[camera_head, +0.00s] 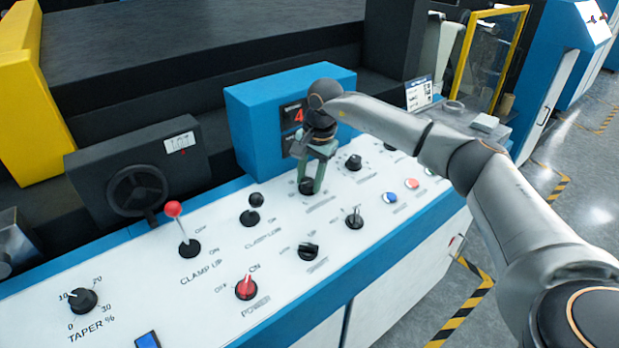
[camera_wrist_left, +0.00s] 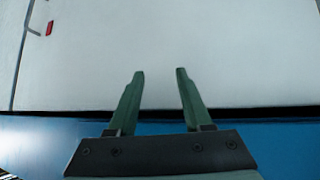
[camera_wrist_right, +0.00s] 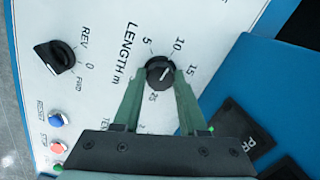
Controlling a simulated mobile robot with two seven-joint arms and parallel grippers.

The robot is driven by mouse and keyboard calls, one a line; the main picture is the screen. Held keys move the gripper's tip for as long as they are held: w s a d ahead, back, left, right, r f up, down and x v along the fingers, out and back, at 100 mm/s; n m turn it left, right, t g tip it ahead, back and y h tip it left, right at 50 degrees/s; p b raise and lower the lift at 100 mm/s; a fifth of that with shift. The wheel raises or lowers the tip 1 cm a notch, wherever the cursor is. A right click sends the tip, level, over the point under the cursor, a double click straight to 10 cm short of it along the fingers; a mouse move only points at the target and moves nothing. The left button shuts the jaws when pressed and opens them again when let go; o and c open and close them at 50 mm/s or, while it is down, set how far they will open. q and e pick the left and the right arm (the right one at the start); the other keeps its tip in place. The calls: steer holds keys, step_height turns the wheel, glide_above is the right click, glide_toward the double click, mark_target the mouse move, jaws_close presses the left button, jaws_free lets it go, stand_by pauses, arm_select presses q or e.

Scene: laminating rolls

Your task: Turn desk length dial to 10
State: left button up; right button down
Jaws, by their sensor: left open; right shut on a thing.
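The length dial is a black round knob (camera_wrist_right: 160,72) on the white panel. The right wrist view shows it beside the words LENGTH m, with the marks 5, 10 and 15 around it. Its light pointer line faces the upper right, roughly between 10 and 15. My right gripper (camera_wrist_right: 158,88) is shut on the dial, one finger on each side. In the head view, the gripper (camera_head: 314,176) reaches down to the dial (camera_head: 306,186) and hides part of it. My left gripper (camera_wrist_left: 160,74) is open and empty before a plain white surface; it is not in the head view.
A REV/0/FWD switch (camera_wrist_right: 56,57) and blue, red and green buttons lie near the dial. A blue display box (camera_head: 256,125) with red digits stands behind the gripper. A red-knobbed clamp lever (camera_head: 174,210), a red power switch (camera_head: 246,288) and a taper dial (camera_head: 82,301) are farther left.

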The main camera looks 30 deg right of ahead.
steer(key=shift+r, duration=0.1)
steer(key=shift+c, duration=2.2)
jaws_free()
step_height(320, 180, up, 12)
steer(key=s, duration=0.2)
steer(key=shift+d+b, duration=0.45)
